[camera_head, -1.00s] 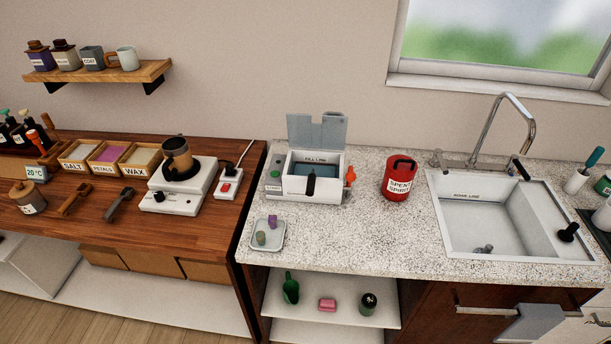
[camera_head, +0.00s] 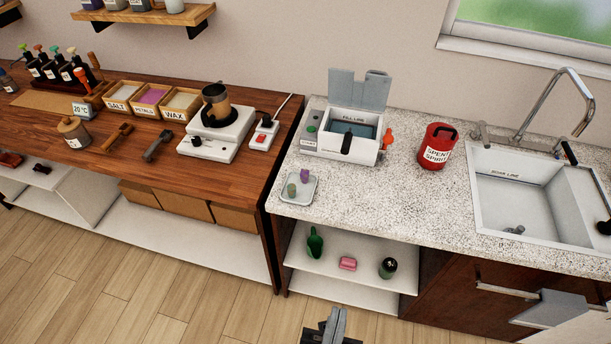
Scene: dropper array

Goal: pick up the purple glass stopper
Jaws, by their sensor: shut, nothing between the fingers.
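The purple glass stopper (camera_head: 305,175) stands in a small pale tray (camera_head: 285,196) on the speckled counter, at the tray's far right side. A grey-green stopper (camera_head: 292,190) stands close to it in the same tray, nearer the front left. My gripper (camera_head: 336,316) shows at the bottom edge of the view, in front of the counter and low. It is shut and empty, well apart from the tray. Part of it is cut off by the frame.
Behind the tray stands a white bath (camera_head: 364,150) with a raised grey lid and a red-orange tap. A red spent-spirit can (camera_head: 436,147) and a sink (camera_head: 520,190) are to the right. A hot plate (camera_head: 217,143) stands left. A shelf (camera_head: 330,268) below the counter holds small items.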

